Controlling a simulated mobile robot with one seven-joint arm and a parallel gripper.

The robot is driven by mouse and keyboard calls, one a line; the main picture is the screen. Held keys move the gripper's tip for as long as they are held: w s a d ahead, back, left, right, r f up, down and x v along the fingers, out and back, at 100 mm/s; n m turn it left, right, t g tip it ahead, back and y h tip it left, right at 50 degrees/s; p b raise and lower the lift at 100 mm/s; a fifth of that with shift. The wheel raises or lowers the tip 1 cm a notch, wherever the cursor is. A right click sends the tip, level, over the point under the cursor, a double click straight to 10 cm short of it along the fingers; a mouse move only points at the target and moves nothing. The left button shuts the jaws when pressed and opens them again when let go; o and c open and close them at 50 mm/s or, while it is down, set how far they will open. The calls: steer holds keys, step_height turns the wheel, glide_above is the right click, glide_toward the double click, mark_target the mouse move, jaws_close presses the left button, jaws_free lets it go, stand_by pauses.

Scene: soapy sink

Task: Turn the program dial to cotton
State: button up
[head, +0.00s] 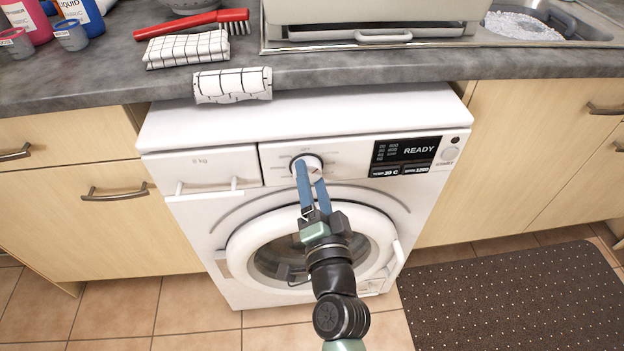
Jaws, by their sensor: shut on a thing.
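The white washing machine (190,142) stands under the counter. Its program dial (314,160) is a round white knob with a dark ring, in the middle of the control panel. My gripper (308,170) reaches up from below with two blue fingers, one on each side of the dial, and is shut on it. The fingers hide part of the dial and some of the program marks around it. The marks are too small to read, so I cannot tell which program the dial points at. The display (405,155) reads READY, with smaller text below it.
The detergent drawer (212,168) is left of the dial, and the round door (247,250) is below, behind my arm. On the counter (90,85) are cloths, a red brush (190,22) and bottles. A dark mat (510,295) lies at right.

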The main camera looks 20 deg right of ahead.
steer(key=shift+m, duration=0.4)
steer(key=o, duration=1.4)
steer(key=shift+s, duration=0.1)
steer(key=b+v, duration=0.2)
steer(key=v, duration=1)
steer(key=shift+s+a, duration=0.15)
steer(key=shift+s, duration=0.2)
